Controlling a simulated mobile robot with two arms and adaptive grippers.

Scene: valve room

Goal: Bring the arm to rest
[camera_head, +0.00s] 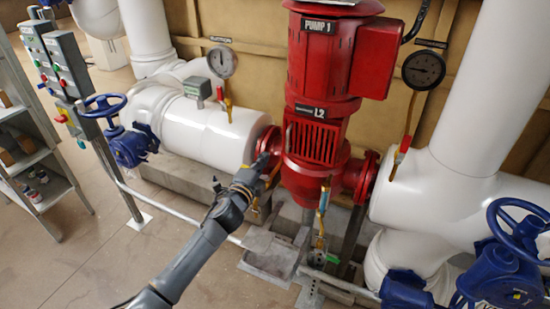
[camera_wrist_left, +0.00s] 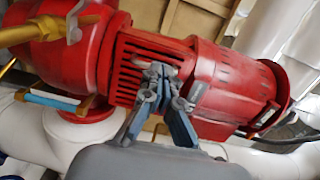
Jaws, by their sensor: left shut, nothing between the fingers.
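My left arm (camera_head: 205,240) comes in from the bottom left in the head view and reaches up toward the red pump. My left gripper (camera_head: 262,163) is at the lower left of the pump (camera_head: 318,140), in front of the red flange beside it. In the left wrist view the gripper's fingers (camera_wrist_left: 165,85) are shut and empty, in front of the pump's slotted grille (camera_wrist_left: 130,62). I cannot tell whether the fingers touch the pump. My right gripper is not in view.
Large white pipes (camera_head: 210,130) stand left and right of the pump. Blue handwheels are at left (camera_head: 103,105) and right (camera_head: 520,225). Two gauges (camera_head: 222,62) (camera_head: 424,70), a control panel (camera_head: 70,65) and a shelf (camera_head: 35,150) surround it. A grey rail (camera_head: 180,215) runs low in front. Floor at lower left is clear.

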